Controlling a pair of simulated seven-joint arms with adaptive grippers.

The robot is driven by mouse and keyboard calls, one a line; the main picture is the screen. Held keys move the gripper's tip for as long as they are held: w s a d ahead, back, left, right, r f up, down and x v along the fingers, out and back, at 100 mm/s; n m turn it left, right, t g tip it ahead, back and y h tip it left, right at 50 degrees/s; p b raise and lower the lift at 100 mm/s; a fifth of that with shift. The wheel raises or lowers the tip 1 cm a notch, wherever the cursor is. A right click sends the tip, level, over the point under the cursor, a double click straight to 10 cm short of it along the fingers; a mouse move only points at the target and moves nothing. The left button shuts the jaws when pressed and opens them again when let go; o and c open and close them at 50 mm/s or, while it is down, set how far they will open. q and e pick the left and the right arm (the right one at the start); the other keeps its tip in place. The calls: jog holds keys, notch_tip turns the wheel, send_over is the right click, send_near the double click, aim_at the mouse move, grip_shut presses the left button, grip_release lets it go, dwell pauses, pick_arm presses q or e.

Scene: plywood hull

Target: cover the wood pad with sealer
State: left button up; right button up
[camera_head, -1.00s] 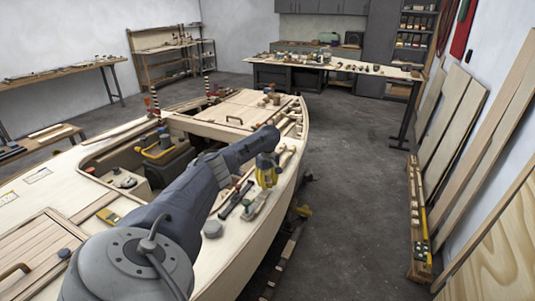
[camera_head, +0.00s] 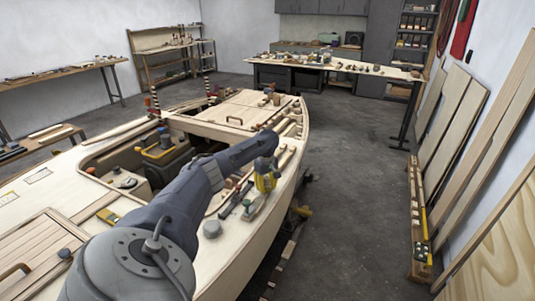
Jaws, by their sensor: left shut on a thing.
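My left arm reaches from the bottom over the boat deck. Its gripper (camera_head: 268,166) points down at the deck's right side and is shut on a yellow thing (camera_head: 265,182), which may be the sealer container. Its fingertips are small and partly hidden. A small pale pad (camera_head: 254,209), perhaps the wood pad, lies on the deck just below and left of the yellow thing. I cannot tell whether they touch or whether sealer is on it. A small green-topped thing (camera_head: 246,204) is beside the pad. My right gripper is not in view.
The plywood boat hull (camera_head: 235,262) fills the left and middle. Dark slim tools (camera_head: 229,203) lie left of the pad, near a grey knob-like piece (camera_head: 212,229). A yellow-handled box (camera_head: 160,152) sits in the cockpit. Open floor (camera_head: 350,190) lies right of the hull.

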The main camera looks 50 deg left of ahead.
aim_at(260, 199)
pick_arm(q)
jog(key=shift+s+d, duration=0.25)
jog(key=shift+s, duration=0.25)
jog(key=shift+s+d, duration=0.2)
jog(key=shift+s, duration=0.3)
jog(key=shift+s+d, duration=0.4)
jog(key=shift+s, duration=0.45)
jog(key=shift+s+d, duration=0.35)
jog(key=shift+s, duration=0.45)
jog(key=shift+s+f, duration=0.1)
jog(key=shift+w+a, duration=0.45)
jog(key=shift+w, duration=0.7)
jog(key=shift+w+a, duration=0.5)
jog(key=shift+w, duration=0.6)
jog(key=shift+w+a, duration=0.45)
jog(key=shift+w, duration=0.7)
jog(key=shift+r, duration=3.1)
